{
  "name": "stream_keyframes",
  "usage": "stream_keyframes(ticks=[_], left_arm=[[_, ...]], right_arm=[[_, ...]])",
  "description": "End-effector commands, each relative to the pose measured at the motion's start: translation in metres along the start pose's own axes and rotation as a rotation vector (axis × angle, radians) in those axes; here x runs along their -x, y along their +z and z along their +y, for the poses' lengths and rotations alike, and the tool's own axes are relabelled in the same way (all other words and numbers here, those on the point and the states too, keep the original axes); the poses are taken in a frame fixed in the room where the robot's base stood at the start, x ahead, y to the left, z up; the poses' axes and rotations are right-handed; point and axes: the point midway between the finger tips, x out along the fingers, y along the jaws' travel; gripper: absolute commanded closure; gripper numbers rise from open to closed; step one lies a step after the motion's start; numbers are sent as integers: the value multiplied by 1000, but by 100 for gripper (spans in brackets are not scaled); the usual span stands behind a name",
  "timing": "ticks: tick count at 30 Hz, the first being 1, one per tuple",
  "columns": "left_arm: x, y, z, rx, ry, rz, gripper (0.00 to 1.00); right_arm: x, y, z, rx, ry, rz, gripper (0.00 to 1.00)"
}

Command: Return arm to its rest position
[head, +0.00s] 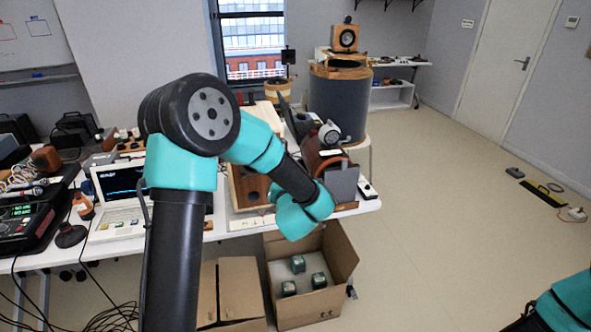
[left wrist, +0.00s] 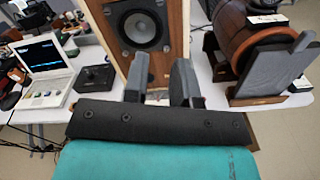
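My left arm reaches in from the bottom left of the head view, bends at a black-and-teal elbow and comes down to a teal wrist over the table's front edge. Its fingers are hidden in the head view. In the left wrist view my left gripper (left wrist: 160,83) has two grey fingers standing apart with nothing held between them. A wooden speaker (left wrist: 168,68) with a dark round cone stands just beyond the fingers; I cannot tell whether they touch it. Only a teal and black part of my right arm shows at the head view's bottom right corner; its gripper is out of frame.
A laptop (head: 118,185) stands on the white table left of my arm. A wooden barrel (head: 318,152) and grey panel (head: 343,187) stand close by the wrist. An open cardboard box (head: 340,252) with several dark green cubes lies below. The floor at right is mostly clear.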

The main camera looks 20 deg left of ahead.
Motion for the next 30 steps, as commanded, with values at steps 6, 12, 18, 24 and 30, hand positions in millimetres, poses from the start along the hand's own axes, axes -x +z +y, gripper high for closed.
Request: stream_keyframes(ticks=[6, 12, 18, 24, 30], left_arm=[[0, -4, -2, -26, -14, 6, 75], [3, -38, -22, -261, -144, 45, 75], [20, -101, -55, -691, -411, 66, 75], [53, -169, -79, -1116, -723, 8, 75], [99, -234, -91, -1492, -1063, -148, 75]], right_arm=[[0, 0, 0, 0, 0, 0, 57], [0, 0, 0, 0, 0, 0, 57], [0, 0, 0, 0, 0, 0, 57], [0, 0, 0, 0, 0, 0, 57], [0, 0, 0, 0, 0, 0, 57]])
